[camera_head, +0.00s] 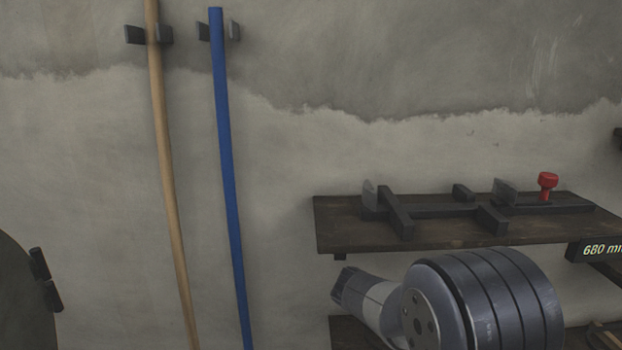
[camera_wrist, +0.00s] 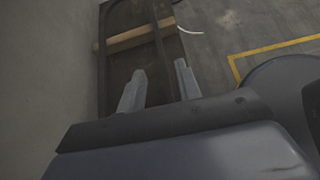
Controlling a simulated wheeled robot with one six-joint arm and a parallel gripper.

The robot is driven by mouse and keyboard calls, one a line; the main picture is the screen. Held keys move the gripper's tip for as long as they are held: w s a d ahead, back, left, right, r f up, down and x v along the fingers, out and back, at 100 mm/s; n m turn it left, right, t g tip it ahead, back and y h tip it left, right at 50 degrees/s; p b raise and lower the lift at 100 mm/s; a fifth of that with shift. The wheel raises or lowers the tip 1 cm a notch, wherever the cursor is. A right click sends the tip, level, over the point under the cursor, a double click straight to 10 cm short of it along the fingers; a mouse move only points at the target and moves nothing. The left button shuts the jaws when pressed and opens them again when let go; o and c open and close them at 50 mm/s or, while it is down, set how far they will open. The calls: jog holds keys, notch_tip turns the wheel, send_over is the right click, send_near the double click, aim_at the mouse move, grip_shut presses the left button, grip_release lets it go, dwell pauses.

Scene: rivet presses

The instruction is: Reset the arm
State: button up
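In the wrist view, the two grey fingers of my gripper (camera_wrist: 159,68) stand apart, with nothing visible held between them. Beyond them is a dark brown board or shelf (camera_wrist: 117,73) with a light wooden bar (camera_wrist: 135,36) lying across it. I cannot tell how far below the fingers they are. In the head view, part of my arm (camera_head: 485,300) shows at the lower right, in front of the shelves. I cannot make out the gripper's fingers there.
A dark wall shelf (camera_head: 345,232) carries a black clamp-like tool (camera_head: 440,210) with a red knob (camera_head: 547,181). A tan pole (camera_head: 165,130) and a blue pole (camera_head: 224,150) hang on the wall at left. A yellow floor line (camera_wrist: 275,47) crosses grey floor.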

jog(key=p+v, duration=0.1)
jog(key=v, duration=0.3)
jog(key=shift+d+r, duration=0.1)
jog(key=shift+r, duration=0.1)
jog(key=shift+f, duration=0.15)
jog(key=b+x, duration=0.4)
jog(key=x, duration=0.6)
jog(key=shift+f, duration=0.3)
notch_tip(320, 180, up, 4)
jog(key=shift+f+p, duration=0.15)
jog(key=shift+p, duration=0.85)
notch_tip(320, 180, up, 3)
jog(key=p, duration=0.3)
jog(key=shift+f+p, duration=0.1)
jog(key=shift+p, duration=0.2)
jog(key=s+r+p, duration=0.1)
jog(key=s+p, duration=0.2)
jog(key=s, duration=1.4)
jog(key=shift+d+r, duration=0.2)
